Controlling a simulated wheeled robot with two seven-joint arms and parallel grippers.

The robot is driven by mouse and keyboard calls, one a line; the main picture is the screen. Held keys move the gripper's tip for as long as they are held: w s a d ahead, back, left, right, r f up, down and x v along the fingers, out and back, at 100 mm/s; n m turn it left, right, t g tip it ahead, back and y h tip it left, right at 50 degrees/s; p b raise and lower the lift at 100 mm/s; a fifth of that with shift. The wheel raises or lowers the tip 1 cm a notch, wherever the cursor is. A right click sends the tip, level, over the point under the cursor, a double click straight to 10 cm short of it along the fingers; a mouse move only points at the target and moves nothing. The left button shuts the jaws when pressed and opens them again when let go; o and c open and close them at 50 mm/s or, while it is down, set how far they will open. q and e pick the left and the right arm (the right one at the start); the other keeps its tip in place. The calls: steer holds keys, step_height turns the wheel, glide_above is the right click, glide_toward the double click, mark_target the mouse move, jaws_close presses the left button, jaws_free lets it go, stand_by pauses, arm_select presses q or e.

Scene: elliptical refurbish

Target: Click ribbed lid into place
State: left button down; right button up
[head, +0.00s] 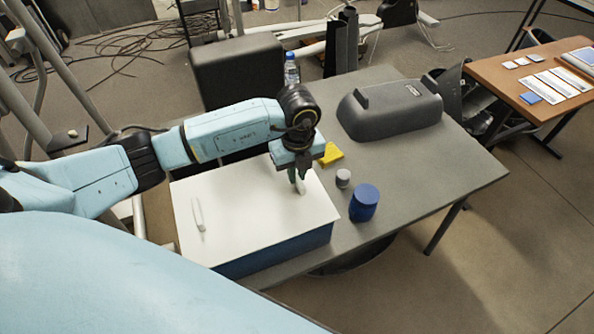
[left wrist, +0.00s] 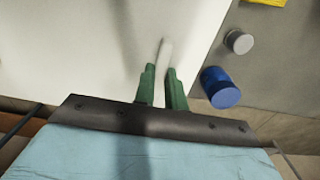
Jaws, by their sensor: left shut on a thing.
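A white lid (head: 245,215) with a flat top covers a dark blue box (head: 285,250) at the table's near left corner. It also fills the upper left of the left wrist view (left wrist: 60,60). No ribs can be made out on it. A white loop handle (head: 198,214) stands on its left part. My left gripper (head: 298,180) points down at the lid's right part, its green fingers shut on a second white handle (left wrist: 164,55). Whether the lid sits fully down on the box cannot be told. My right gripper is not in view.
Right of the box stand a small grey cylinder (head: 343,178) and a blue jar (head: 364,202). A yellow piece (head: 331,153) lies behind. A large dark grey case (head: 390,108) and a water bottle (head: 291,70) are farther back. The table's right part (head: 440,180) is clear.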

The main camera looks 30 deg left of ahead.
arm_select(q)
steer(key=shift+f, duration=0.4)
stand_by(0.3)
steer(key=c, duration=1.4)
jaws_free()
steer(key=shift+o, duration=0.2)
step_height(320, 180, up, 13)
steer(key=shift+r, duration=0.2)
